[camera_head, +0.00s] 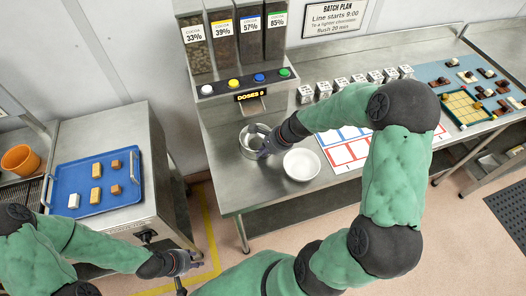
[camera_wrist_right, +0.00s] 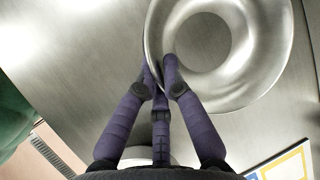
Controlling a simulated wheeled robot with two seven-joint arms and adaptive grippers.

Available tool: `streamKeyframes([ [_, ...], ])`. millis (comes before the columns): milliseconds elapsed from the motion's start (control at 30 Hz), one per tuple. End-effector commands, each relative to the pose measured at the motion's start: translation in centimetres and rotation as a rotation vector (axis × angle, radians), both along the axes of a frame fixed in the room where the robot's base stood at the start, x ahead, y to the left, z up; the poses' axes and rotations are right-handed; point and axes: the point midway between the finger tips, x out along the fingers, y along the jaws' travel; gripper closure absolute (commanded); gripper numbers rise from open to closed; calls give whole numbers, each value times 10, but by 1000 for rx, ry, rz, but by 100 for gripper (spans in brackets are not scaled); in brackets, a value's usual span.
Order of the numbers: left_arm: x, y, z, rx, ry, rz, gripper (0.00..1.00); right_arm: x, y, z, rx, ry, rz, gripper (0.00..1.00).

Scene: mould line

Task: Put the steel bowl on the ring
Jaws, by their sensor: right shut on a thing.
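The steel bowl (camera_head: 247,143) is on or just above the steel bench, in front of the dispenser. My right gripper (camera_head: 268,147) is shut on its near right wall. In the right wrist view the fingers (camera_wrist_right: 165,68) pinch the edge of the bowl (camera_wrist_right: 262,55), which looks empty. I cannot tell whether the bowl touches the bench. No separate ring can be made out; the bowl may hide it. My left gripper (camera_head: 184,262) is low at the left, over the floor and away from the bowl; its opening is too small to judge.
A white round dish (camera_head: 301,165) stands close to the right gripper. The dispenser (camera_head: 240,85) rises behind the bowl. Red and blue framed cards (camera_head: 346,152) and several white boxes (camera_head: 341,85) lie to the right. A blue tray (camera_head: 62,173) with blocks is at left.

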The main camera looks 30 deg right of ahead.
Motion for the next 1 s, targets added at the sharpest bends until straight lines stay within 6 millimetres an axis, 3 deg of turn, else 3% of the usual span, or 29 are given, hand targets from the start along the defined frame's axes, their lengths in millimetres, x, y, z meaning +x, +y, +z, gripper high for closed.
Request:
streamKeyframes([
  [67,0,0,-3,0,0,0,60,0,0,-3,0,0,0,100],
  [100,0,0,-2,0,0,0,60,0,0,-3,0,1,0,83],
  [167,0,0,-2,0,0,0,60,0,0,-3,0,1,0,68],
  [600,0,0,3,0,0,0,60,0,0,3,0,0,0,68],
  [1000,0,0,24,0,0,0,60,-28,-26,67,-2,-3,-2,68],
])
